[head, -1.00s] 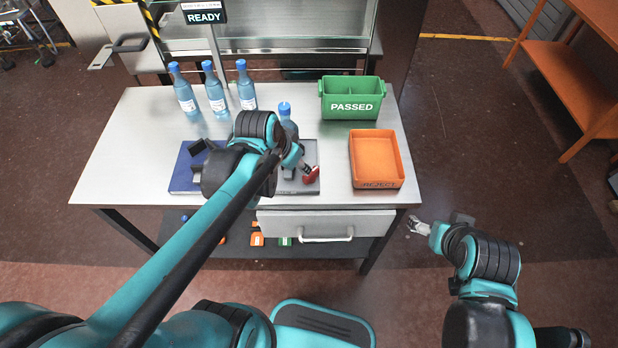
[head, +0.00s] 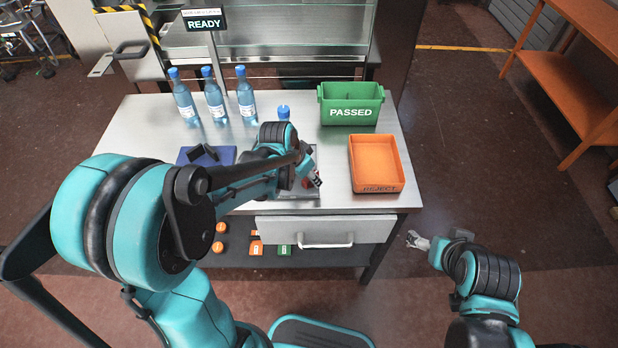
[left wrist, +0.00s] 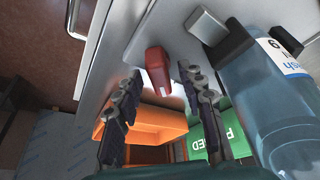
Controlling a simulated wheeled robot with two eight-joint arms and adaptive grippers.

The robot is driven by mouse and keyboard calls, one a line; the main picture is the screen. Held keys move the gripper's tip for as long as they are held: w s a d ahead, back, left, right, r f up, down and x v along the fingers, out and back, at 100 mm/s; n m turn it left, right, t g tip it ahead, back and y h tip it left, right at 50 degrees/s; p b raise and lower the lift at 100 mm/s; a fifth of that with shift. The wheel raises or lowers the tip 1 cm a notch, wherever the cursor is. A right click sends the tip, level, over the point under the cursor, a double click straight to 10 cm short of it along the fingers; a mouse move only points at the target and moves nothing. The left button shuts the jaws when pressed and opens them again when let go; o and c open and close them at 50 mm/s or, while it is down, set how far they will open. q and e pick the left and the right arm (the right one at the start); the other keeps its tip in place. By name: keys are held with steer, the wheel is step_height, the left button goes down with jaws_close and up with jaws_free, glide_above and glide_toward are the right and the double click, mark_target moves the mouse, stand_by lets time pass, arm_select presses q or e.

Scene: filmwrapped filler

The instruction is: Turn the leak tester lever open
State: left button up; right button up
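The leak tester (head: 300,192) stands at the front middle of the table, mostly hidden behind my left arm. A blue-capped bottle (head: 283,113) stands in it and fills the right of the left wrist view (left wrist: 285,110). The red lever (left wrist: 158,62) shows in the left wrist view between the two finger lines of my left gripper (left wrist: 155,85); only a bit of red shows in the head view. The left gripper is open, its fingers on either side of the lever with visible gaps. My right gripper (head: 417,241) hangs off the table's right side, empty; its finger opening is too small to judge.
Several blue bottles (head: 214,100) stand at the back left. A green PASSED bin (head: 350,113) and an orange REJECT tray (head: 376,186) stand on the right. A blue mat (head: 190,155) lies left of the tester. A sign (head: 204,22) reads READY.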

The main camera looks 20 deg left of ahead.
arm_select(q)
jaws_close()
steer(key=shift+n, duration=0.3)
steer(key=n, duration=0.1)
steer(key=n+y, duration=0.1)
steer(key=n, duration=0.1)
steer(key=shift+d+n+t+y, duration=0.2)
steer(key=shift+n+t+y, duration=0.1)
steer(key=n+y, duration=0.1)
steer(key=n, duration=0.3)
steer(key=shift+d+y, duration=0.1)
steer(key=shift+y, duration=0.3)
steer(key=n+y, duration=0.1)
steer(key=n, duration=0.2)
steer(key=n+g, duration=0.1)
steer(key=n, duration=0.1)
steer(key=shift+w+d+n+y, duration=0.1)
steer(key=shift+d+n+y, duration=0.05)
steer(key=shift+n+y, duration=0.25)
steer(key=shift+n+g+y, duration=0.4)
steer(key=shift+n+g, duration=0.2)
steer(key=shift+n, duration=1.3)
